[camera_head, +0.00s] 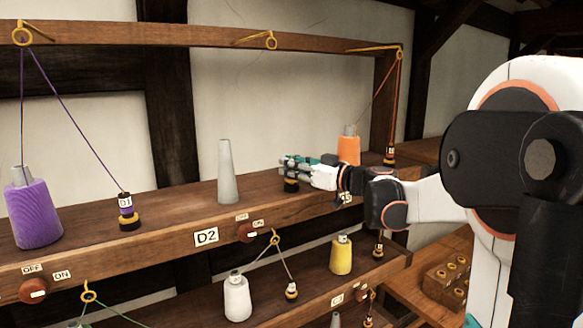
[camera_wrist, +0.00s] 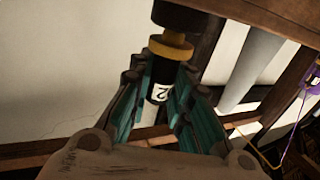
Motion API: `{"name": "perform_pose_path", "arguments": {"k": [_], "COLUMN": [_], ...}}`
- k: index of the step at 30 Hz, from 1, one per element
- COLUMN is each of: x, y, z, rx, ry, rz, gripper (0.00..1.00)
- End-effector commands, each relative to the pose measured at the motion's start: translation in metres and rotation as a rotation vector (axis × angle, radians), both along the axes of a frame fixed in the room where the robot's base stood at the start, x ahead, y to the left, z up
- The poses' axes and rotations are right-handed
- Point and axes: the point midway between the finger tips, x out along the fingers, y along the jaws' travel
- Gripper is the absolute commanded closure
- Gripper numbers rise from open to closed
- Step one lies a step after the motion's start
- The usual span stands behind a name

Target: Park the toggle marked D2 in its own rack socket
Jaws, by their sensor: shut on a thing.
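My gripper (camera_head: 290,170) is shut on the toggle (camera_head: 291,185), above or at the upper shelf, right of a bare grey cone. In the wrist view the toggle (camera_wrist: 172,45) is black with a yellow band and a white label reading "2", between the teal finger pads of my gripper (camera_wrist: 158,85). The rest of its mark is hidden. Whether its lower end touches the shelf is unclear. A wooden rack block (camera_head: 446,284) with several yellow-ringed sockets stands at the lower right; any socket marks are too small to read.
The upper shelf (camera_head: 170,205) carries a purple spool (camera_head: 35,212), toggle D1 (camera_head: 127,212), the grey cone (camera_head: 226,172) and an orange spool (camera_head: 348,148). A D2 plate (camera_head: 206,237) is on its front edge. Below are white (camera_head: 237,298) and yellow (camera_head: 341,255) spools. Threads hang from yellow rings.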

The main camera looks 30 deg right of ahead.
Motion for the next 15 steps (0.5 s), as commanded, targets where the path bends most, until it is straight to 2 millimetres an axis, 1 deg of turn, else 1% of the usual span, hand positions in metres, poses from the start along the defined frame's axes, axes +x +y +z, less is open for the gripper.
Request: {"name": "perform_pose_path", "arguments": {"k": [15], "x": [0.0], "y": [0.0], "z": [-0.0041], "rx": [0.0], "ry": [0.0], "rz": [0.0], "gripper": [1.0]}}
